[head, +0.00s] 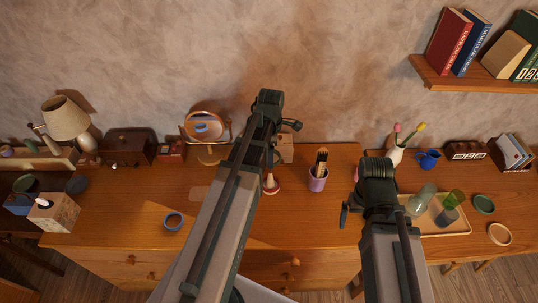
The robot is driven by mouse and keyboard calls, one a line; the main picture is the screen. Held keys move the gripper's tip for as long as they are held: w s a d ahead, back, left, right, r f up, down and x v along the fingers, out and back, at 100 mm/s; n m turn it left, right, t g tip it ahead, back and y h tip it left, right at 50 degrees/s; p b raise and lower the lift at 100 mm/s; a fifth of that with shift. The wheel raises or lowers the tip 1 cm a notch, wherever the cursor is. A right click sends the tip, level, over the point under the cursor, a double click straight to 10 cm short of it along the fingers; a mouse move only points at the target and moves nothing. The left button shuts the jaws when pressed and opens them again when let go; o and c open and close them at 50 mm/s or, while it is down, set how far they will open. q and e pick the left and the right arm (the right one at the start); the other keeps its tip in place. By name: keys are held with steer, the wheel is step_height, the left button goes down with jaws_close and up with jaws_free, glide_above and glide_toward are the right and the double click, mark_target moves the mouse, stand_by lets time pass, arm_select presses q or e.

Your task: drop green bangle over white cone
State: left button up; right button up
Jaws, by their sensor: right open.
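A green bangle (483,204) lies flat at the right end of the wooden desk top, just right of the tray. A small pale cone on a reddish base (271,184) stands near the middle of the desk, right beside my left arm, which hides part of the area around it. My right gripper (344,214) is open and empty over the desk, well left of the green bangle. My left gripper (292,125) is high near the wall, above the cone in the picture; its fingers are small and mostly hidden, so their state is unclear.
A tray (461,233) with glasses stands between my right arm and the bangle. A wooden ring (499,233) and a blue ring (173,221) lie on the desk. A purple brush cup (318,182) stands right of the cone. A shelf (470,83) juts out upper right.

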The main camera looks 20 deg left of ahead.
arm_select(q)
steer(key=shift+f, duration=0.2)
step_height(320, 180, down, 9)
steer(key=b, duration=0.9)
steer(key=shift+r, duration=0.1)
steer(key=o, duration=1.1)
steer(key=shift+r, duration=0.1)
steer(key=shift+r+p, duration=3.9)
steer(key=shift+r, duration=0.05)
steer(key=shift+f, duration=0.2)
step_height(320, 180, down, 6)
steer(key=b, duration=0.6)
steer(key=shift+r, duration=0.2)
